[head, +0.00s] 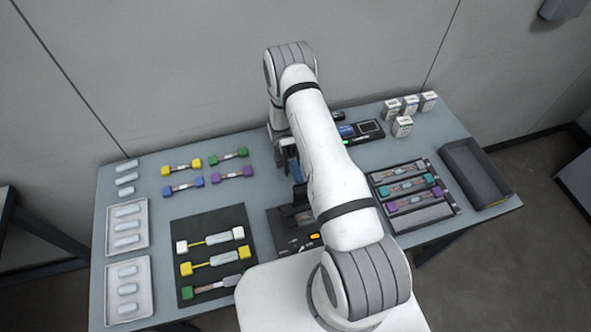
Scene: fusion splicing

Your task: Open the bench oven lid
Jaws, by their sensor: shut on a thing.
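The bench oven (283,241) is a dark box with a lit orange button at the front middle of the table, partly hidden behind my arm. A dark upright piece, which looks like its lid (299,196), stands at its back edge. My gripper (294,178) points down at this piece and is shut on it. My arm hides much of the contact and the right side of the oven, so I cannot tell exactly how far the lid is raised.
A device with a blue screen (347,131) stands behind my arm. A dark mat (214,216) with several connector pieces lies left of the oven. A rack (425,215) and an empty dark tray (468,159) are at right. White trays (143,249) line the left edge.

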